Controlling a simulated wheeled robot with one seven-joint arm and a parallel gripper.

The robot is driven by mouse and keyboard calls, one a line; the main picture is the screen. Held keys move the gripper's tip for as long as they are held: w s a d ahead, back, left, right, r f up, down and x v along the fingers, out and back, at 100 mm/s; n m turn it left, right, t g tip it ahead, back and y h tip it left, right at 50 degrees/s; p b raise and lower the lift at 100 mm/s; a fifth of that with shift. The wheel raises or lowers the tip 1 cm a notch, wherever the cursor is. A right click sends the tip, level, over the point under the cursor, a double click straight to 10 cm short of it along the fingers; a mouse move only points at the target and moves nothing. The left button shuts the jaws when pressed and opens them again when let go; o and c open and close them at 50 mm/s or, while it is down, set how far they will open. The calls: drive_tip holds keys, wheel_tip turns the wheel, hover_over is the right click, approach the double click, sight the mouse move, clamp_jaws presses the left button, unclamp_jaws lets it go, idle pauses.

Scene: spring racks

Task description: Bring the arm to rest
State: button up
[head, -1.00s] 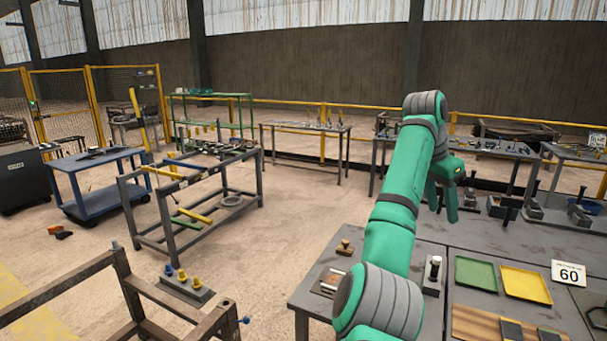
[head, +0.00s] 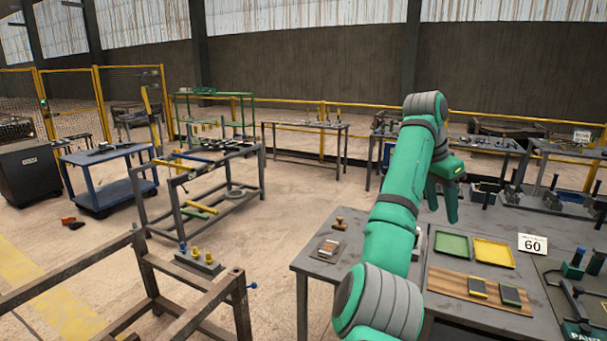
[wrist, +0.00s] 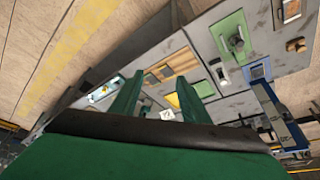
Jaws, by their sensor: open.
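My green arm (head: 395,205) rises from the bottom of the head view to a raised elbow, then bends down at the far side. My gripper (head: 444,203) hangs above the grey worktable (head: 315,254), partly hidden behind the arm. In the wrist view my gripper (wrist: 155,80) shows two green fingers spread apart with nothing between them. The tabletop lies below the fingers, apart from them.
On the worktable are a green tray (head: 452,245), a yellow tray (head: 494,253), a "60" sign (head: 532,244) and a wooden board (head: 450,284). A rusty frame (head: 145,270) stands at left front. Open floor (head: 100,237) lies beyond it.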

drive_tip(key=w+d+f+n+t+h, duration=0.1)
drive_tip(key=w+f+n, duration=0.1)
drive_tip(key=f, duration=1.5)
drive_tip(key=w+d+f+n+t+h, duration=0.1)
drive_tip(key=w+f, duration=0.1)
drive_tip(key=f, duration=1.5)
drive_tip(key=s+a+f+n+t, duration=0.1)
drive_tip(key=s+a+f+n, duration=0.2)
drive_tip(key=f, duration=0.5)
drive_tip(key=s+a+f+t, duration=0.25)
drive_tip(key=s+f, duration=0.25)
drive_tip(key=f, duration=0.3)
drive_tip(key=s+a+f+n+t, duration=0.1)
drive_tip(key=s+a+f+n, duration=0.1)
drive_tip(key=s+a+f, duration=0.35)
drive_tip(key=s+a+f+n+t+y, duration=0.25)
drive_tip(key=s+a, duration=0.45)
drive_tip(key=s, duration=0.5)
drive_tip(key=s+a+f+n+t+y, duration=0.1)
drive_tip(key=s+a+f+n+t, duration=0.2)
drive_tip(key=s+a, duration=0.65)
drive_tip(key=s+a+r+t+y, duration=0.1)
drive_tip(key=s+a+r, duration=0.3)
drive_tip(key=s+r, duration=0.5)
drive_tip(key=s+a+r+t+y, duration=0.1)
drive_tip(key=s+a+r, duration=0.3)
drive_tip(key=s+r, duration=0.5)
drive_tip(key=shift+s+r+n+y, duration=0.35)
drive_tip(key=shift+s+r+y, duration=0.1)
drive_tip(key=shift+s, duration=2.7)
